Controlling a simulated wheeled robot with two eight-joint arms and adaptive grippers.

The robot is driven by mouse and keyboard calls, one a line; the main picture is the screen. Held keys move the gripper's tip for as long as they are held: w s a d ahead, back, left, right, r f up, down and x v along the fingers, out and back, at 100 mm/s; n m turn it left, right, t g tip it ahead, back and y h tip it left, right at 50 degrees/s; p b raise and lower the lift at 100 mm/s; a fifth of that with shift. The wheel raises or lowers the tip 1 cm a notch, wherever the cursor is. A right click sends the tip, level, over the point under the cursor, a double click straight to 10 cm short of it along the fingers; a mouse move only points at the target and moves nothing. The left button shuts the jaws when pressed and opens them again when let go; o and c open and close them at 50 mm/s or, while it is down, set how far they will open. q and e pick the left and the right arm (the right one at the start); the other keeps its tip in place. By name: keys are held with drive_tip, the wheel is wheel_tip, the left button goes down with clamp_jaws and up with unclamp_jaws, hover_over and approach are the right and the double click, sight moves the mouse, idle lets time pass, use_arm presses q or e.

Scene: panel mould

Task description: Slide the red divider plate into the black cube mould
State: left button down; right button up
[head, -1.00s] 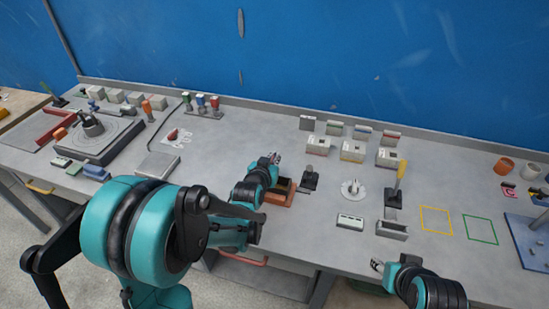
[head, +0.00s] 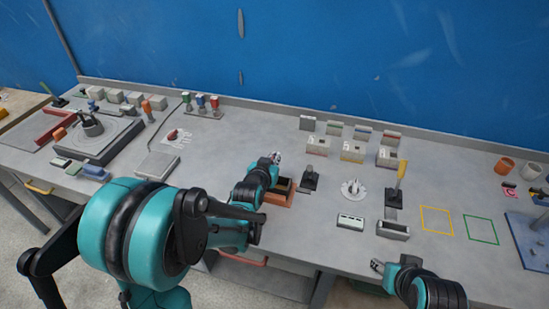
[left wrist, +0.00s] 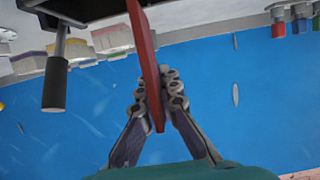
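In the left wrist view the red divider plate (left wrist: 148,55) shows nearly edge-on, between the two fingers of my left gripper (left wrist: 160,92), which is shut on it. In the head view my left gripper (head: 274,158) is above and just behind a rust-brown open box with a dark inside (head: 278,199); I cannot make out the plate there. A black block with an upright handle (head: 310,181) stands just right of the box. I cannot tell for certain which is the black cube mould. My right gripper (head: 377,265) is at the front table edge, its fingers too small to read.
A white-topped small block (head: 351,221), a white round fixture (head: 353,188) and a grey slotted holder (head: 393,230) stand to the right. Several pale blocks (head: 352,151) stand behind. Yellow (head: 437,221) and green (head: 481,230) outlined squares are empty. A flat grey slab (head: 157,165) lies left.

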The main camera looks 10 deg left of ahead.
use_arm(q)
drive_tip(key=shift+f+b, duration=2.4)
drive_tip(key=shift+f, duration=0.25)
drive_tip(key=c, duration=1.6)
unclamp_jaws()
drive_tip(key=shift+c, duration=0.2)
drive_tip(key=v, duration=1.2)
drive_tip(key=s+f+g, duration=0.3)
drive_tip(key=s+g, duration=0.3)
drive_tip(key=s, duration=1.2)
drive_tip(key=shift+g, duration=0.4)
